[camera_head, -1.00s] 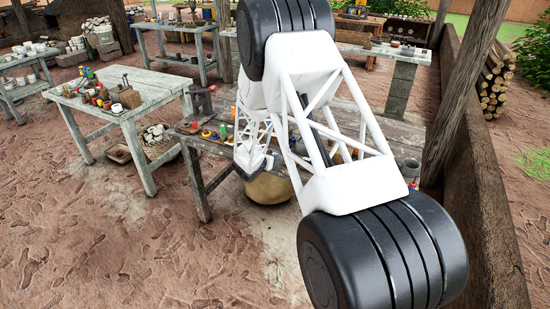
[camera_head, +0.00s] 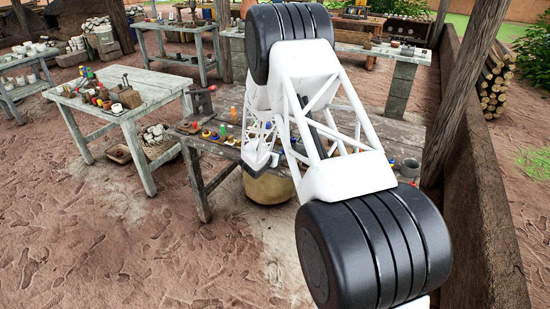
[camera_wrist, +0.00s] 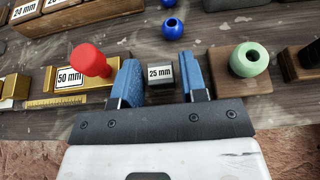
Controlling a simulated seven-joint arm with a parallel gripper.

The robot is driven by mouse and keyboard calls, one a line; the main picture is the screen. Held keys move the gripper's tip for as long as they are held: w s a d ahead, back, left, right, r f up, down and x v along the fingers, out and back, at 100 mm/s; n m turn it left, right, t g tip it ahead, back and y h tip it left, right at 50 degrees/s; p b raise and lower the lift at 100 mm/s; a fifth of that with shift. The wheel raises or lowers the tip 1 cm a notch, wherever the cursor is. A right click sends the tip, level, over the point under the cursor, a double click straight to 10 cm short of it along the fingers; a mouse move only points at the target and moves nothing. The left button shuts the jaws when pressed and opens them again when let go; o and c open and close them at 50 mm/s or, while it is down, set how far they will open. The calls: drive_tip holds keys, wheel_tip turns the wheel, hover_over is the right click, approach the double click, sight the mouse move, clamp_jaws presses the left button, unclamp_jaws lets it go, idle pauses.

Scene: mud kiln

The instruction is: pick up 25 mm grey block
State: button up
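The grey block (camera_wrist: 161,77), labelled 25 mm, sits on the dark wooden bench in the wrist view. My gripper (camera_wrist: 160,62) has two blue fingers, one on each side of the block. The fingers are apart, and the block lies between them, nearer the left finger. I cannot tell whether either finger touches it. In the head view my arm covers part of the workbench (camera_head: 222,150), and I cannot make out the block there.
A red-knobbed piece (camera_wrist: 90,62) by a 50 mm brass block (camera_wrist: 70,80) stands close left. A blue ball-shaped piece (camera_wrist: 173,28) lies behind. A wooden block tray (camera_wrist: 75,18) is at back left.

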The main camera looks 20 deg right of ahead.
clamp_jaws()
drive_tip(key=shift+r, duration=0.15)
drive_tip(key=shift+r, duration=0.8)
drive_tip(key=shift+s+r, duration=0.2)
drive_tip(key=shift+r, duration=0.7)
drive_tip(key=s+a+r, duration=0.1)
drive_tip(key=s+a, duration=0.1)
drive_tip(key=s, duration=1.3)
drive_tip(key=shift+s+a+r, duration=0.15)
drive_tip(key=shift+s, duration=0.1)
drive_tip(key=shift+w, duration=0.15)
